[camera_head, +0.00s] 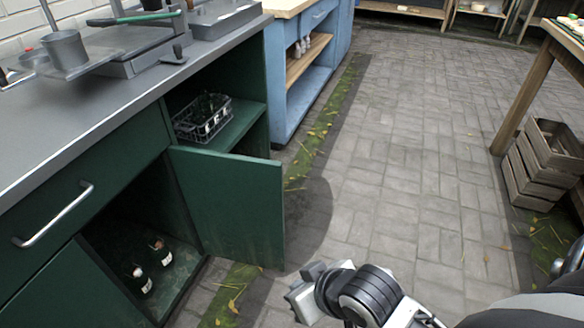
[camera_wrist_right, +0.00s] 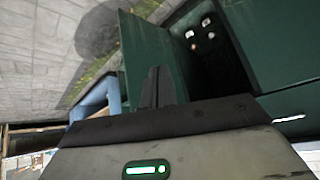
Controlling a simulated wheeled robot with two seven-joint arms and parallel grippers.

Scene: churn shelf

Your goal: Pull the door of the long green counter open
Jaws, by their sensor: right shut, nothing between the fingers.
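The long green counter (camera_head: 95,180) runs along the left of the head view under a grey top. Its green door (camera_head: 235,205) stands swung well out from the front, and the dark compartment behind it shows. The door also shows in the right wrist view (camera_wrist_right: 148,45), beside the dark opening. My right gripper (camera_head: 302,298) is just in front of the door's lower right, over the paving. In the right wrist view its fingers (camera_wrist_right: 158,88) are together with nothing between them, overlapping the door in the picture. I cannot tell whether they touch it. My left gripper is out of view.
A blue cabinet (camera_head: 290,90) stands beyond. The paving (camera_head: 400,150) between is clear.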

